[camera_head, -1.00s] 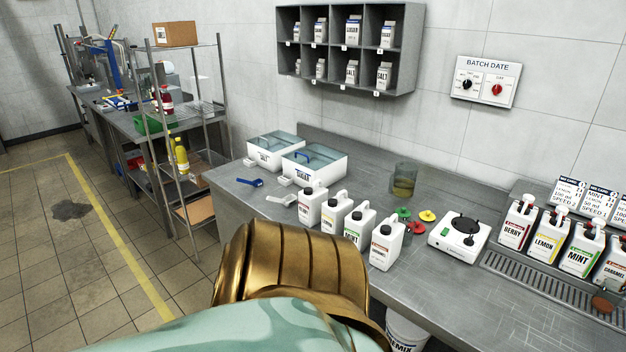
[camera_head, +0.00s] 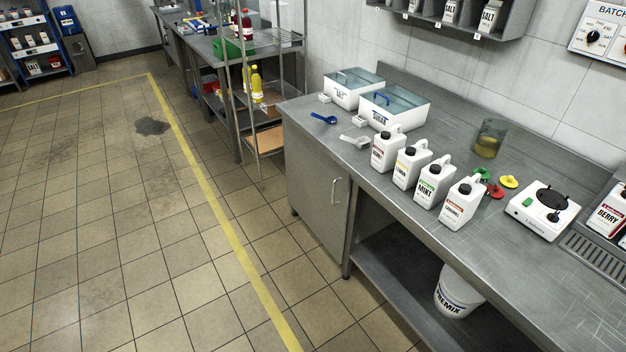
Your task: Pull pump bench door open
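A steel bench (camera_head: 500,267) runs along the right-hand wall in the head view. A grey cabinet door (camera_head: 318,204) is at the bench's left end, below the worktop. It looks shut and has a light vertical bar handle (camera_head: 334,191) near its right edge. I cannot tell from any label whether this is the pump bench. Neither of my grippers is in view.
A PREMIX bucket (camera_head: 456,292) is on the open lower shelf. A wire rack (camera_head: 265,140) stands left of the bench. The tiled floor (camera_head: 120,250) before the door is clear.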

